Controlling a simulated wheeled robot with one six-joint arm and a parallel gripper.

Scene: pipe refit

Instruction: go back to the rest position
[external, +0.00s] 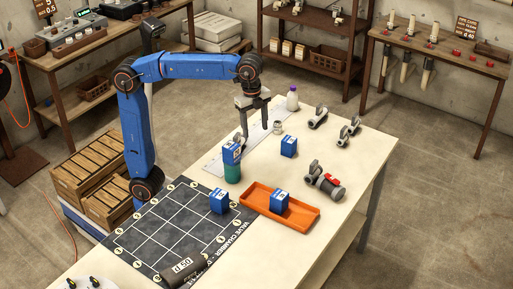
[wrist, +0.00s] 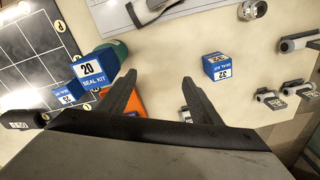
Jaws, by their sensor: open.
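My gripper (external: 255,107) hangs at the end of my blue arm, above the far part of the cream workbench (external: 345,189). Its fingers point down and are spread, with nothing between them. In the wrist view my gripper (wrist: 158,94) shows two dark fingers apart, with bench surface beyond. A blue seal kit box marked 20 (wrist: 92,70) sits on a green cylinder (external: 232,173). Another blue box marked 32 (wrist: 216,67) stands alone on the bench. The gripper touches none of these, as far as I can see.
An orange tray (external: 254,208) holds a blue box (external: 279,201). Another blue box (external: 219,201) stands on the black grid mat (external: 160,229). A dark cylinder (external: 183,272) lies at its near edge. Grey pipe fittings (external: 318,118) and a white bottle (external: 292,99) stand on the bench.

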